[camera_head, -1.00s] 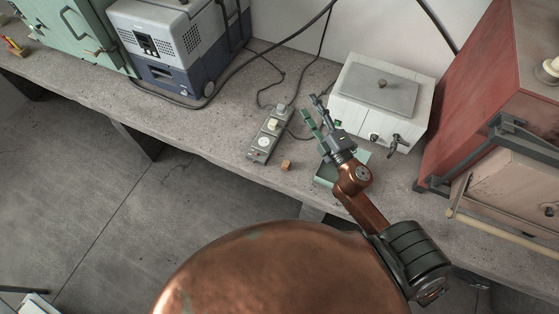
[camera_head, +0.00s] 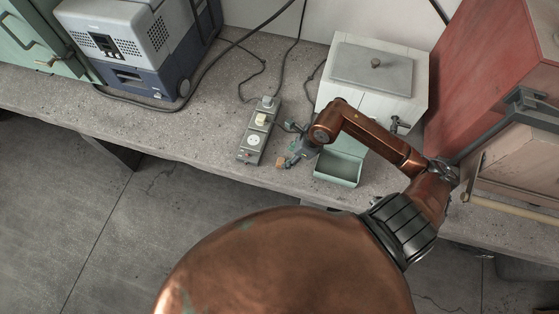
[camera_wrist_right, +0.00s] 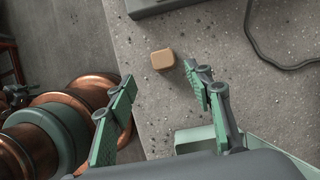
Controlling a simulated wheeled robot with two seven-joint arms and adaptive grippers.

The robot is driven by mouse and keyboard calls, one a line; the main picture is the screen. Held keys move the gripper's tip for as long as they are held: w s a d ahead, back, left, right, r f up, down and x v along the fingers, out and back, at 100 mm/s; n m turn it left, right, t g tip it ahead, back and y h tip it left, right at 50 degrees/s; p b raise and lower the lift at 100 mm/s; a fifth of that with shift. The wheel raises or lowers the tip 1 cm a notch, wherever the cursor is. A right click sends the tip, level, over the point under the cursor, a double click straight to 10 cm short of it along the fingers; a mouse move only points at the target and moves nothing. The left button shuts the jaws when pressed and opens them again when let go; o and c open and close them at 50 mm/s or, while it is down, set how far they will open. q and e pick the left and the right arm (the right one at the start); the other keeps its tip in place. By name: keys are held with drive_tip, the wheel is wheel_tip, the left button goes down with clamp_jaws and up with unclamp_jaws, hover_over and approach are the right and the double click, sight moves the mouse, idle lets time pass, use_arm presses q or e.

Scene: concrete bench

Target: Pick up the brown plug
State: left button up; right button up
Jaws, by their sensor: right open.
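The brown plug (camera_head: 280,161) is a small tan block on the concrete bench near its front edge. It also shows in the right wrist view (camera_wrist_right: 163,59), lying ahead of the fingertips and between their lines, not touched. My right gripper (camera_head: 288,157) is right beside the plug in the head view, pointing down toward the bench. In the wrist view its green-padded fingers (camera_wrist_right: 160,80) are wide apart with nothing between them. My left gripper is not in view.
A grey power strip (camera_head: 258,132) with a white plug stands just left of the brown plug. A green open tray (camera_head: 338,170) is at the right, near the white box (camera_head: 375,75). Cables run behind. The bench's front edge is close.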

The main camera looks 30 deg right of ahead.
sight(281, 161)
drive_tip(key=shift+x, duration=1)
drive_tip(key=x, duration=0.3)
drive_tip(key=b+x, duration=0.1)
drive_tip(key=x, duration=0.1)
drive_tip(key=shift+w+d, duration=0.15)
drive_tip(key=shift+w, duration=0.15)
clamp_jaws()
drive_tip(key=shift+r, duration=0.1)
